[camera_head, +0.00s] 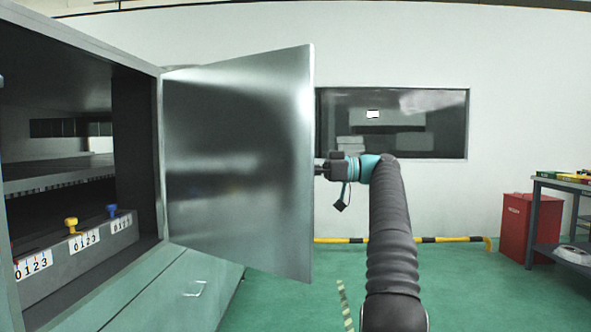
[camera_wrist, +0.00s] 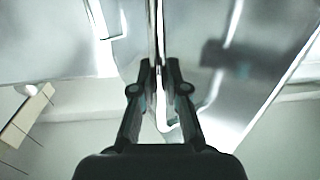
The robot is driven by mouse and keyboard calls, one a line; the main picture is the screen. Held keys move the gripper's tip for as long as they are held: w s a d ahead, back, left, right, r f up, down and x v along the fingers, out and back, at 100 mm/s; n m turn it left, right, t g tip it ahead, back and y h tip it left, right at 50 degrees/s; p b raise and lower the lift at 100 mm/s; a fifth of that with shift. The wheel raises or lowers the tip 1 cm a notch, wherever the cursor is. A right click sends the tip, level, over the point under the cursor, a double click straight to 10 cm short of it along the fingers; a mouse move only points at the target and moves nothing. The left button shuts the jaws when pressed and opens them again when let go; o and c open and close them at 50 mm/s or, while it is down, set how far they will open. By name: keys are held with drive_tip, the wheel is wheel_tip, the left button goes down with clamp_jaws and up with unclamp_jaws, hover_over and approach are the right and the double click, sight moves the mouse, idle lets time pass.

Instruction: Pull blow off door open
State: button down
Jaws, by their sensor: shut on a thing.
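The blow off door (camera_head: 235,160) is a shiny metal panel hinged on the right side of the cabinet opening. It stands swung well open, and the cabinet's inside shows to its left. My gripper (camera_head: 319,171) is at the door's free right edge, about mid-height. In the wrist view my gripper (camera_wrist: 160,70) is shut on a thin upright metal part of the door (camera_wrist: 218,75). I cannot tell whether this part is a handle or the edge itself. The door's far side is hidden in the head view.
The cabinet (camera_head: 160,150) holds a yellow knob (camera_head: 71,224) and a blue knob (camera_head: 112,210) above number labels. A striped floor barrier (camera_head: 450,240) runs along the back wall. A red bin (camera_head: 530,228) and a shelf table (camera_head: 543,250) stand at right. Green floor between is clear.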

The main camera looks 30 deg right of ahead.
drive_tip(key=shift+w+a+r, duration=0.15)
drive_tip(key=c, duration=1.4)
unclamp_jaws()
drive_tip(key=shift+c, duration=0.2)
drive_tip(key=shift+o, duration=1.3)
drive_tip(key=shift+w+a, duration=0.15)
drive_tip(key=shift+a, duration=0.1)
drive_tip(key=shift+d, duration=0.4)
drive_tip(key=shift+s+a, duration=0.2)
